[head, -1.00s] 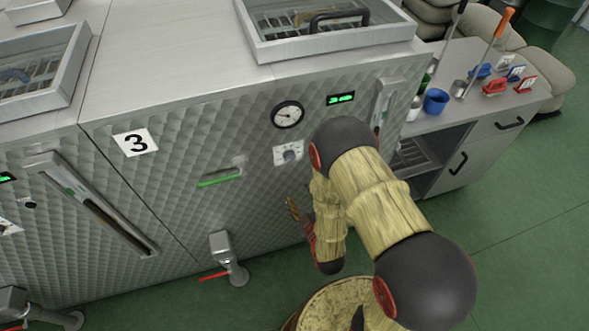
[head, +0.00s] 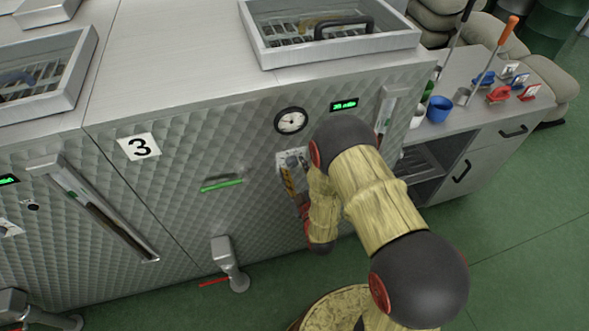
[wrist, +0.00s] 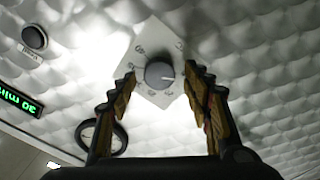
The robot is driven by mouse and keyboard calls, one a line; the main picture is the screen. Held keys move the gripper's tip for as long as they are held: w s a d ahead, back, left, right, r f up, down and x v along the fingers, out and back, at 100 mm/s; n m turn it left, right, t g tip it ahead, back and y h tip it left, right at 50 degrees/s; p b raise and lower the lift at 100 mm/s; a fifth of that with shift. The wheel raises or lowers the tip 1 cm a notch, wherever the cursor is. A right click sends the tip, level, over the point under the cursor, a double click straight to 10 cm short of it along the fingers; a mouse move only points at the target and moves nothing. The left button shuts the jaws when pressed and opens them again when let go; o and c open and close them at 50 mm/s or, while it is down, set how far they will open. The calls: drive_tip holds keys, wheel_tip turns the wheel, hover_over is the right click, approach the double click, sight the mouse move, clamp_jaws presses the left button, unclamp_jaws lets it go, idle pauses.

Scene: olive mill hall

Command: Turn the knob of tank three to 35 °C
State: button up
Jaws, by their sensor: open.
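Tank three (head: 235,140) is a quilted metal cabinet with a "3" label (head: 138,147). Its grey round knob (wrist: 160,74) sits on a white dial plate (wrist: 153,48), which shows tilted in the wrist view. A light pointer line on the knob points right in that view; the scale numbers are too small to read. My gripper (wrist: 161,71) is open, with one finger on each side of the knob in the picture; I see no contact. In the head view, my gripper (head: 296,166) is at the plate (head: 288,157), and the knob is hidden there.
A dial gauge (head: 291,120) and a green display (head: 344,106) sit above the plate. A black button (wrist: 35,37) shows in the wrist view. A side counter (head: 470,115) stands right.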

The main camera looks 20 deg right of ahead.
drive_tip(key=shift+w, duration=0.1)
drive_tip(key=shift+c, duration=1.1)
drive_tip(key=c, duration=0.9)
